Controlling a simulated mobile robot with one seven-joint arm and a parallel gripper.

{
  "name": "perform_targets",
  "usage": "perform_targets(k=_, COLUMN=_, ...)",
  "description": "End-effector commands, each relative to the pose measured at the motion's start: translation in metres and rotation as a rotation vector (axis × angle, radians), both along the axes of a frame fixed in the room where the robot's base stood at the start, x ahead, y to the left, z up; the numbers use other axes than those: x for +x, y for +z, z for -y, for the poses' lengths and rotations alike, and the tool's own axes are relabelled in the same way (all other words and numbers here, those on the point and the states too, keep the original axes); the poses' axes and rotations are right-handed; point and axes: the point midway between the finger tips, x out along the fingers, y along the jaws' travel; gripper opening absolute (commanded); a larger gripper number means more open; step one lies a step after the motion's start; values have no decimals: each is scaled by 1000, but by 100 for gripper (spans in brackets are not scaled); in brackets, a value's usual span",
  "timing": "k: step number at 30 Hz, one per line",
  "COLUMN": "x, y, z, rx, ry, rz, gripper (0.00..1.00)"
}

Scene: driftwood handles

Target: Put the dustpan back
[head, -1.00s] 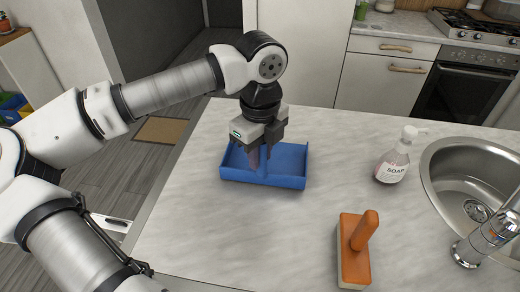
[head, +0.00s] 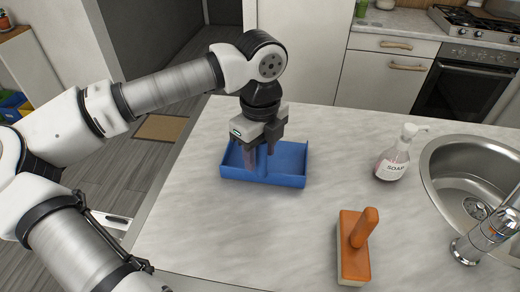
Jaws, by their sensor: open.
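The blue dustpan (head: 288,163) lies on the pale marble counter, left of the middle in the head view. Its raised handle (head: 261,160) stands up in the middle of the pan. My gripper (head: 261,158) points down over the dustpan, with its fingers low beside the handle. The jaws are open, and the handle appears to lie between them. The far finger is partly hidden, so I cannot tell whether either finger touches the handle.
An orange brush or scrubber (head: 355,252) with an upright handle lies at the front right. A soap bottle (head: 393,160) stands by the steel sink (head: 470,180) with its tap (head: 485,238). The counter (head: 220,230) in front of the dustpan is clear.

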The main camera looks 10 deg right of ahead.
Motion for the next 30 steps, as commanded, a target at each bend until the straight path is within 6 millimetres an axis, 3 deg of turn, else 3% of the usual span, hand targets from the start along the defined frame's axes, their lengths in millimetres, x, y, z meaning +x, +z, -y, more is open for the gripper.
perform_targets(k=12, x=0, y=82, z=0, rx=1, ry=3, rz=4, gripper=44)
perform_targets(k=18, x=0, y=112, z=1, rx=0, ry=1, rz=2, gripper=44)
perform_targets(k=30, x=-1, y=121, z=0, rx=0, ry=0, rz=0, gripper=44)
